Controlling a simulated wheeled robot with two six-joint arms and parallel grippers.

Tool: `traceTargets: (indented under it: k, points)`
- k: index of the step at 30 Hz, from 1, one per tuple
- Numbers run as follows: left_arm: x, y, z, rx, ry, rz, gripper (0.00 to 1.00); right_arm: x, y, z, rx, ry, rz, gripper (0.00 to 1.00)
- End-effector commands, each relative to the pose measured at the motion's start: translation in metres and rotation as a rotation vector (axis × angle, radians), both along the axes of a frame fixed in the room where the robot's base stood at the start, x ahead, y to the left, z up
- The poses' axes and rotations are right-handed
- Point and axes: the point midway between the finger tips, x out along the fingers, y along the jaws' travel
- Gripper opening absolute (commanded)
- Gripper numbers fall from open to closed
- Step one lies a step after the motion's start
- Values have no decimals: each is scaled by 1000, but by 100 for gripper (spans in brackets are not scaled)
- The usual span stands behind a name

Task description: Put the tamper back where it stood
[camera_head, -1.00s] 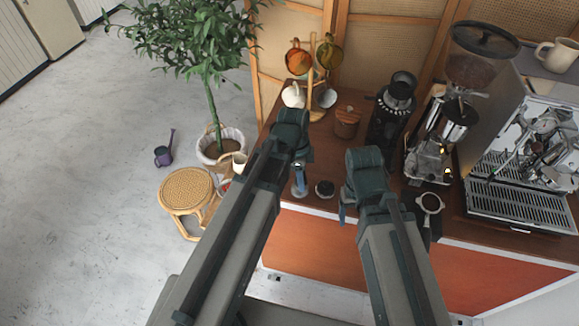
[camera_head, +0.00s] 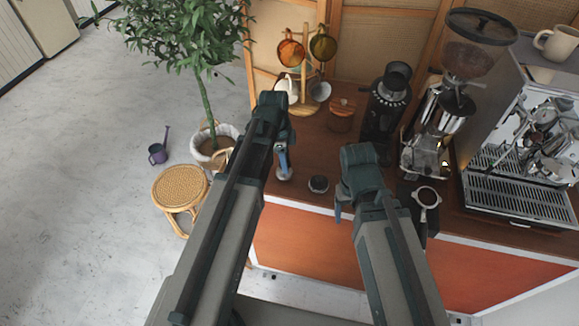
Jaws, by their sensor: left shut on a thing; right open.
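My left gripper (camera_head: 283,160) is shut on the tamper (camera_head: 284,175), near the left end of the wooden counter. Only the tamper's silver round base shows below the fingers; the gripper hides its handle. The base is upright or nearly so. I cannot tell whether it touches the counter. My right gripper (camera_head: 341,206) is open and empty, by the counter's front edge, left of the portafilter.
A small dark round piece (camera_head: 318,184) sits right of the tamper. Behind stand a wooden-lidded jar (camera_head: 341,115), a mug tree (camera_head: 307,70) and a black grinder (camera_head: 385,110).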

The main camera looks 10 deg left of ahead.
Motion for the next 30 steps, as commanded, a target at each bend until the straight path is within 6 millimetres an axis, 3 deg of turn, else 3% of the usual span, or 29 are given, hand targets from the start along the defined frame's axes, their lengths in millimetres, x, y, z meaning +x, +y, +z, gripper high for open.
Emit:
traceTargets:
  k: [2,15,16,20,21,30]
  points:
    - [0,5,-12,0,0,0,0,0,0,-12,0,0,-1,73]
    - [0,7,-15,0,1,-3,0,0,0,-15,0,0,-1,73]
    - [0,7,-15,0,1,-2,52,0,0,-15,0,0,-1,73]
    - [0,7,-14,0,1,-2,76,0,0,-14,0,0,-1,73]
    - [0,7,-14,0,1,-2,80,0,0,-14,0,0,-1,73]
    - [0,6,-13,0,1,-2,80,0,0,-13,0,0,-1,73]
